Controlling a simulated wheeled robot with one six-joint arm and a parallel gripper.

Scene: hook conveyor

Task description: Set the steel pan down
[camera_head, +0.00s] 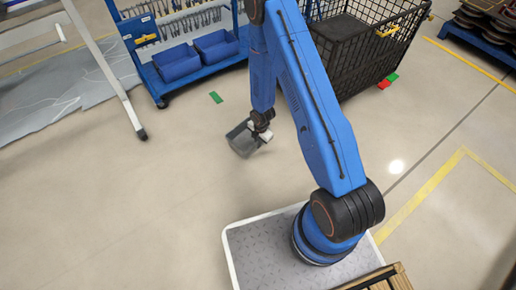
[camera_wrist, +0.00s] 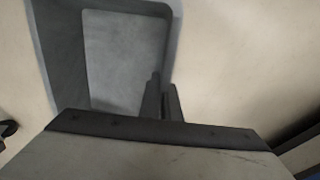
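The steel pan (camera_head: 241,140) is a grey, open rectangular tray at the end of my arm in the head view, tilted, with bare floor behind it. My gripper (camera_head: 257,129) is at the pan's right side. In the wrist view the pan (camera_wrist: 62,50) fills the upper left, and I look into its empty inside. The two dark fingertips of my gripper (camera_wrist: 162,92) are close together at the pan's near right rim, shut on its wall. The exact contact is partly hidden by the fingers.
A blue rack (camera_head: 160,80) with hanging hooks and blue bins (camera_head: 215,48) stands at the back. A black wire cage cart (camera_head: 350,60) is at the back right. A white-legged table (camera_head: 105,65) is at the left. The floor (camera_head: 120,200) at left centre is clear.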

